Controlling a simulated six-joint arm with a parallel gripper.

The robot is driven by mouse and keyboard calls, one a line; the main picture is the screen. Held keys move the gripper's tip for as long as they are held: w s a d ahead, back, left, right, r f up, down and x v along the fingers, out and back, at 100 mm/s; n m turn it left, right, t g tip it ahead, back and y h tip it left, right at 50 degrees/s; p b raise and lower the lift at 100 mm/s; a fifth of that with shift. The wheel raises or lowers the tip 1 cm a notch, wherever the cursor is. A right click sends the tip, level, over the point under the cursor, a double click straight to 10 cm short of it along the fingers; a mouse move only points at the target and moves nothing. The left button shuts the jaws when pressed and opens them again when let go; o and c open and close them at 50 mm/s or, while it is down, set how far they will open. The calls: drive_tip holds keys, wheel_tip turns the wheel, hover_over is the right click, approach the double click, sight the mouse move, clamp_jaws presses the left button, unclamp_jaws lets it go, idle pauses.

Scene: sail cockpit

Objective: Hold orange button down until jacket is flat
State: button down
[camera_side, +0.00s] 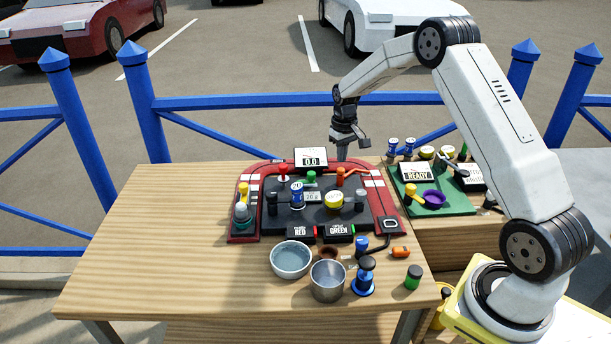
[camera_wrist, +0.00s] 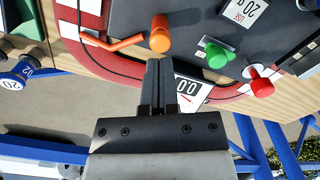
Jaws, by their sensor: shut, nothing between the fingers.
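My gripper (camera_side: 342,156) is shut and empty, pointing down behind the red-edged console (camera_side: 240,222) on the wooden table. In the wrist view its closed fingers (camera_wrist: 158,66) end just short of an orange round knob (camera_wrist: 160,34) in the picture. An orange bar (camera_wrist: 112,42) lies beside that knob. In the side view, the orange knob (camera_side: 340,173) stands at the console's back right, below and near the fingertips. I cannot tell whether they touch or whether the knob is a button. A display (camera_side: 311,159) at the back reads 0.0. I cannot make out a jacket.
A green knob (camera_wrist: 215,55) and a red knob (camera_wrist: 261,84) stand near the orange one. A second station reading READY (camera_side: 416,172) is on the right. The table's left side is clear.

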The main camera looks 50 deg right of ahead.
drive_tip(key=shift+r, duration=1.65)
drive_tip(key=shift+s+a+r, duration=0.1)
drive_tip(key=shift+a+r, duration=0.05)
drive_tip(key=shift+a, duration=0.35)
drive_tip(key=s+a+r+n+t, duration=0.1)
drive_tip(key=s+a+n+t, duration=0.1)
drive_tip(key=s+a, duration=1.8)
drive_tip(key=shift+s+a+n+t, duration=0.3)
drive_tip(key=shift+s+a+n, duration=0.15)
drive_tip(key=shift+a, duration=0.35)
drive_tip(key=shift+w, duration=0.1)
